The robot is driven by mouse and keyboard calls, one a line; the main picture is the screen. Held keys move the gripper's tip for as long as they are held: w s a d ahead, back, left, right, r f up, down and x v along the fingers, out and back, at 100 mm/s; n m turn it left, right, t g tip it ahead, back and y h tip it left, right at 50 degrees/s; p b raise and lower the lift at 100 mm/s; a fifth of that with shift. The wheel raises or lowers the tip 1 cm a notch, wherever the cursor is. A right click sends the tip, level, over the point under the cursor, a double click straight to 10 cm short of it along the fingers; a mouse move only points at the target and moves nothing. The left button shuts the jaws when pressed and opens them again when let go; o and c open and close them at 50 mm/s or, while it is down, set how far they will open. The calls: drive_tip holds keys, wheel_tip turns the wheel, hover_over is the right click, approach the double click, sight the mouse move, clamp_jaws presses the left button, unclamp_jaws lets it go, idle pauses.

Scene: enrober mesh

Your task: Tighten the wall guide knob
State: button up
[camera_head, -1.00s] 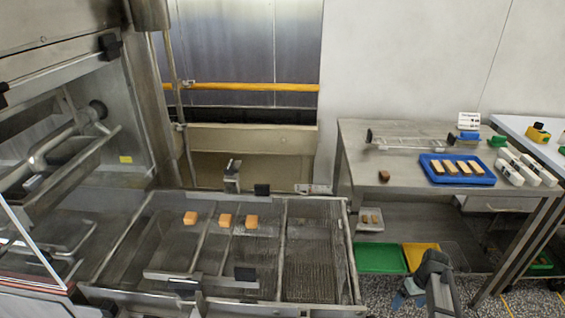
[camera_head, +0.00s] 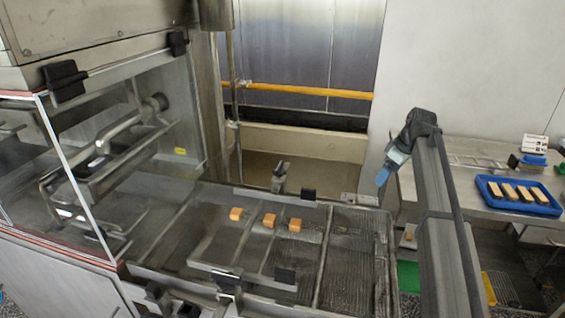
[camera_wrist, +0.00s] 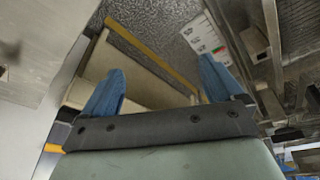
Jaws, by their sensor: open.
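In the head view, a guide post with a dark top (camera_head: 280,172) stands at the wall side of the mesh belt (camera_head: 352,245); it looks like the wall guide knob, though its details are too small to tell. A similar post (camera_head: 228,283) stands at the near side. Guide rails with black end blocks (camera_head: 308,194) lie over the belt. My gripper (camera_head: 385,172) is raised right of the wall-side post, apart from it, blue fingers pointing down. In the wrist view, my gripper (camera_wrist: 161,68) is open, with nothing between its fingers.
Several orange pieces (camera_head: 269,220) lie on the belt. A clear-sided machine housing (camera_head: 90,170) stands at left. A yellow rail (camera_head: 300,89) crosses the back wall. A steel table (camera_head: 455,204) at right holds a blue tray (camera_head: 484,190) of bars. A labelled card (camera_wrist: 203,38) shows in the wrist view.

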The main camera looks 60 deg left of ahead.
drive_tip(key=s+a+r+n, duration=0.2)
drive_tip(key=s+a+r, duration=0.5)
drive_tip(key=s+r, duration=0.15)
drive_tip(key=n+g, duration=0.3)
drive_tip(key=n, duration=0.1)
approach(279, 165)
drive_tip(key=x, duration=0.8)
drive_tip(key=shift+s+f, duration=0.1)
drive_tip(key=shift+f, duration=0.1)
drive_tip(key=c, duration=1)
drive_tip(key=shift+c, duration=0.2)
